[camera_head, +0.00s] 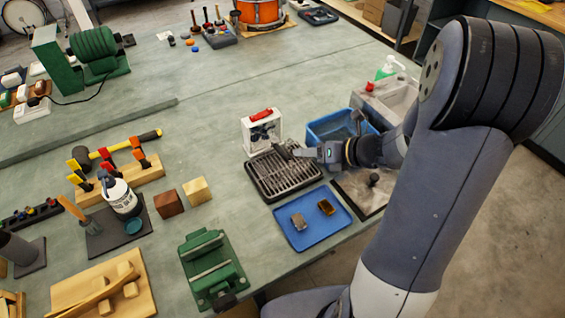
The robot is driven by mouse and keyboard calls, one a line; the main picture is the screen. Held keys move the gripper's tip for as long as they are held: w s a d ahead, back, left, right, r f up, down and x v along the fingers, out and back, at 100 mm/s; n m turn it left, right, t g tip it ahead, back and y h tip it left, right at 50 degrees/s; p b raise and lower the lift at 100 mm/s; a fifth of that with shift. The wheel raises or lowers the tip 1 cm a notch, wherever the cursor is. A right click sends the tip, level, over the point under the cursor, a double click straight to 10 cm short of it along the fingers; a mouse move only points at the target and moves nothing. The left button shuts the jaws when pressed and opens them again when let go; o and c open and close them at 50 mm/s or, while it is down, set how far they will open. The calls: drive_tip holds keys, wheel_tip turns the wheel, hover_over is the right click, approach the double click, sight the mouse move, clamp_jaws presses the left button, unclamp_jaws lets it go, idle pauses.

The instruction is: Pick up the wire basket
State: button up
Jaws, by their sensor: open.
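I cannot clearly make out a wire basket. A dark ribbed rack (272,182) lies on the bench in the middle right. A white box-like thing (249,137) with a red top piece and a dark front stands just behind it; I cannot tell if it is a basket. My gripper (291,152) is open, above or at the far right part of the rack, close to the white thing's right side. Its fingers are small and dark against the rack, and I see nothing held between them. I cannot tell if they touch the rack.
A blue tray (291,233) with two small blocks lies in front. A green vise (212,268) stands at the front edge.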

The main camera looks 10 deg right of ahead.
sight(282, 151)
drive_tip(key=x, duration=0.9)
drive_tip(key=shift+s+a+f, duration=0.1)
drive_tip(key=shift+a, duration=0.2)
drive_tip(key=shift+c, duration=0.5)
clamp_jaws()
